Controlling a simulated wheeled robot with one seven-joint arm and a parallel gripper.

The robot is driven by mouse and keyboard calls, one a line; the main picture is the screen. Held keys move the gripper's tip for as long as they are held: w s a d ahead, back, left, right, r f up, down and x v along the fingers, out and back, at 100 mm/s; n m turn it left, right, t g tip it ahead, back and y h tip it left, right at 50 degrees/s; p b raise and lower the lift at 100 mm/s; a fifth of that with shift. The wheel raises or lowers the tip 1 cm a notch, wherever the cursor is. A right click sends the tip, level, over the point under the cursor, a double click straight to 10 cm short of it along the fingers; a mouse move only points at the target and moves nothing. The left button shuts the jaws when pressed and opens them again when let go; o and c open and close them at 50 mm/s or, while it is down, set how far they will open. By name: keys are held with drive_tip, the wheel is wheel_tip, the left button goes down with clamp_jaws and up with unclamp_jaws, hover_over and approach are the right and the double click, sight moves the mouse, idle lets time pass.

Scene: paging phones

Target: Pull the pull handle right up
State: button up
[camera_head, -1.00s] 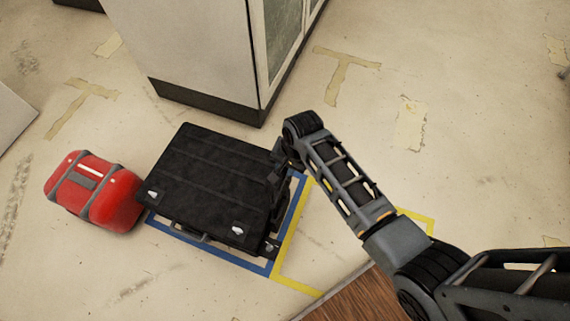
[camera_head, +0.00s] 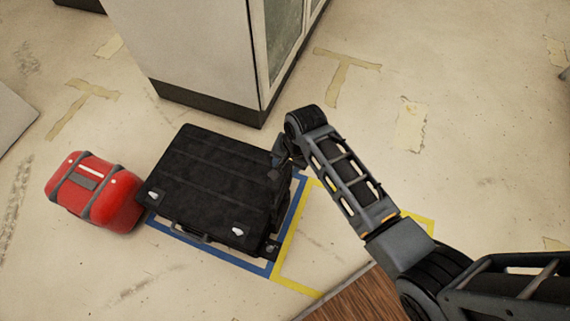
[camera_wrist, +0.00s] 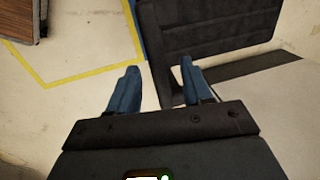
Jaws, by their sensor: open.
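A black case (camera_head: 205,180) lies flat on the floor inside a blue taped outline. It has light latches and a small carry handle (camera_head: 188,234) on its front side. My gripper (camera_wrist: 159,66) is open, with its two blue fingers beside the case's right edge. In the wrist view the case (camera_wrist: 215,28) fills the upper middle. A dark bar (camera_wrist: 164,88), which looks like the pull handle, extends from the case between the fingers, nearer the right one. I cannot tell whether a finger touches it.
A red case (camera_head: 95,192) with grey straps stands close to the case's left. A white cabinet (camera_head: 200,45) with a dark base stands behind it. A yellow taped outline (camera_head: 297,286) and a wooden surface (camera_head: 355,300) are at the right. The floor in front is clear.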

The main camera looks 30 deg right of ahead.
drive_tip(key=r, duration=0.3)
drive_tip(key=s+r, duration=0.1)
drive_tip(key=r, duration=0.1)
drive_tip(key=shift+d+r, duration=0.3)
drive_tip(key=s+d+r+n+t+h, duration=0.1)
drive_tip(key=s+n+t, duration=0.2)
drive_tip(key=s, duration=0.6)
drive_tip(key=s+d+r+n+t, duration=0.1)
drive_tip(key=s+d+n+t, duration=0.15)
drive_tip(key=s, duration=0.65)
drive_tip(key=s+a+r+n+t, duration=0.2)
drive_tip(key=s+r+t, duration=0.2)
drive_tip(key=r, duration=0.7)
drive_tip(key=s+a+r+n+t, duration=0.1)
drive_tip(key=s+r+n+t, duration=0.2)
drive_tip(key=s+r, duration=0.6)
wheel_tip(320, 180, up, 3)
drive_tip(key=shift+a+r+t, duration=0.2)
drive_tip(key=shift+a+t, duration=0.15)
drive_tip(key=shift+s, duration=0.2)
